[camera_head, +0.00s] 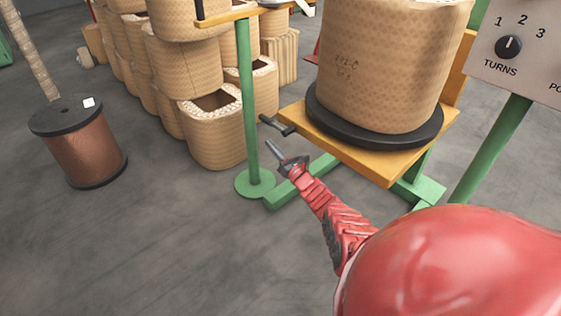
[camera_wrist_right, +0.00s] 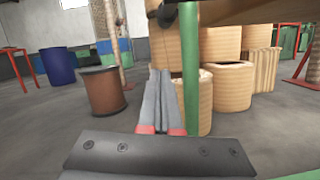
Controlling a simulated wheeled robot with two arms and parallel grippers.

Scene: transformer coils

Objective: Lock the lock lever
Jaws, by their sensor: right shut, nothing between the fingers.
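A small dark lever (camera_head: 276,125) sticks out from the left edge of the yellow platform (camera_head: 390,171); I take it to be the lock lever. My right gripper (camera_head: 271,146) is just below and in front of the lever, apart from it in the picture. Its fingers point up and left, are closed together and hold nothing. In the right wrist view the shut fingers (camera_wrist_right: 160,74) point at a dark part (camera_wrist_right: 164,14) near the top edge, which may be the lever. My left gripper is not in view.
A large wrapped coil (camera_head: 385,65) stands on a black disc on the platform. A green post (camera_head: 247,105) rises close to my right gripper. Stacked coils (camera_head: 215,135) stand behind. A copper spool (camera_head: 85,148) is at left, and a control panel (camera_head: 525,50) at right.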

